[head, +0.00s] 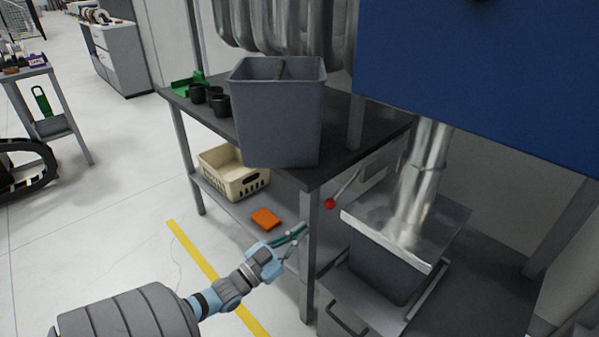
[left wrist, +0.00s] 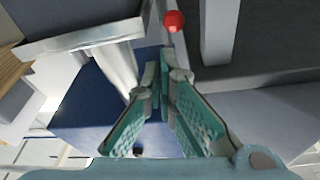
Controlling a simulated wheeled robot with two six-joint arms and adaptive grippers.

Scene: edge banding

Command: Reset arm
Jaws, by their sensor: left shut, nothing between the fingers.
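My left gripper (head: 303,231) is shut and empty. It is in front of the table's near leg, lower than the red ball knob (head: 330,203) of a lever. In the left wrist view the fingertips (left wrist: 162,62) meet in the middle, and the red knob (left wrist: 174,21) shows beyond them, apart from them. The lever stands beside a grey bin (head: 385,262) with a metal lid and a duct on it. My right gripper is not in view.
A dark table (head: 345,150) carries a tall grey bin (head: 280,120), black cups (head: 220,104) and a green tray (head: 188,82). Its lower shelf holds a cream basket (head: 232,180) and an orange item (head: 265,219). A blue cabinet (head: 480,70) overhangs at right.

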